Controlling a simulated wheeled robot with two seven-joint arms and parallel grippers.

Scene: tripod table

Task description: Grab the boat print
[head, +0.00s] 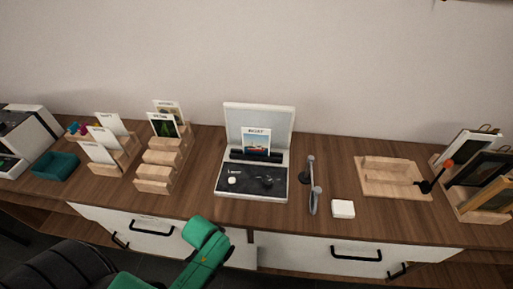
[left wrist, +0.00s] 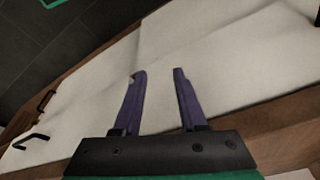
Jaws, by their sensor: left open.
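A small white-bordered print (head: 256,142) with a teal and red picture, which looks like the boat print, stands upright in a black slot. The slot is in an open white case (head: 259,115) at the middle of the sideboard. My left gripper (left wrist: 158,75) shows in the left wrist view with two purple fingers apart and nothing between them. Behind the fingers is a pale cabinet front. In the head view my green arm is low, in front of the sideboard and left of the case; its fingers cannot be made out. My right gripper is out of view.
Wooden stepped racks (head: 155,177) with cards stand left of the case. A grey metal stand (head: 313,190) and a white block (head: 343,209) are just right of it. A wooden tray (head: 395,190) and framed pictures are farther right. Drawer handles (head: 355,256) stick out in front.

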